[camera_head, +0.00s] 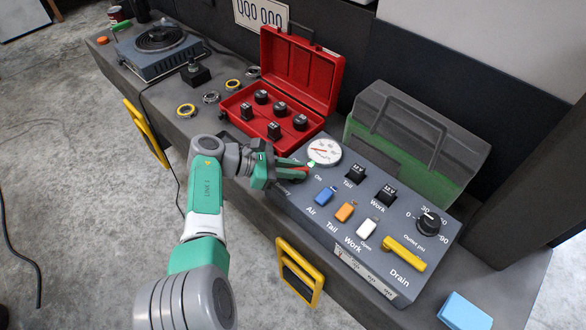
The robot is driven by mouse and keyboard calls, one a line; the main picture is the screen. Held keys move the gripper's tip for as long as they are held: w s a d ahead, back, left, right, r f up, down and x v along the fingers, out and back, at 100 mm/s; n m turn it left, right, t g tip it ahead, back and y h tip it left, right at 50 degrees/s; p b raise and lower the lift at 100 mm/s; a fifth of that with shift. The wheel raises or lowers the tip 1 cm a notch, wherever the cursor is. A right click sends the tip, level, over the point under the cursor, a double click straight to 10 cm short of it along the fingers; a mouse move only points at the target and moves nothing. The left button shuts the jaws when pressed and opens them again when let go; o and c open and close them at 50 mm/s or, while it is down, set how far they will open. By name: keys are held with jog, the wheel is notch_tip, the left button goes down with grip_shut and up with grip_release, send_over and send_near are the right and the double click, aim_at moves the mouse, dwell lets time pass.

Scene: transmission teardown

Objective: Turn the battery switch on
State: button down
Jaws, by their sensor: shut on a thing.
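The grey control panel (392,272) lies on the bench at the right. My gripper (298,171) is at its upper left corner, shut on the red battery switch (302,176). Most of the switch is hidden between the fingers, so I cannot tell its exact angle. The label "On" is just right of the fingertips, and part of the "Battery" label shows below the gripper. A small green light (311,163) shows beside the fingertips. The round white gauge (324,151) is just above them.
The panel also bears a blue switch (325,195), an orange switch (345,211), a white switch (367,228), a black knob (429,222) and a yellow lever (404,252). An open red case (318,98) stands behind my gripper, with a green-grey toolbox (409,120) behind the panel.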

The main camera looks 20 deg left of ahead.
jog(key=c, duration=1.4)
grip_release()
jog(key=shift+d, duration=0.1)
jog(key=p+v, duration=0.1)
jog(key=v, duration=0.7)
jog(key=shift+w, duration=0.15)
